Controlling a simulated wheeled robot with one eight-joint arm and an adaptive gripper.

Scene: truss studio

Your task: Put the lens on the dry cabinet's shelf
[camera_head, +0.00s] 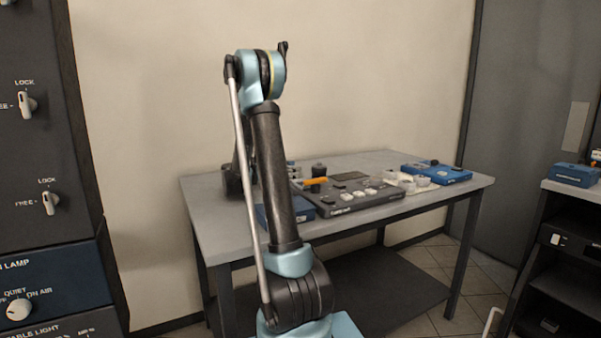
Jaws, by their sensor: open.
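My arm rises through the middle of the head view and bends at its top. Its far part comes down behind the near link, and I cannot make out my gripper or its fingers there. A small dark upright cylinder (319,170) stands at the back of the grey table (375,163); it could be the lens, but it is too small to be sure. A dark open-fronted unit with shelves (565,285) stands at the right edge, partly cut off; I cannot tell whether it is the dry cabinet.
A dark control panel (352,196) with pale buttons and an orange piece (314,181) lie on the table. A blue tray (436,173) is at its right end. A tall panel with knobs (40,150) fills the left edge. Tiled floor (432,258) lies between table and shelf unit.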

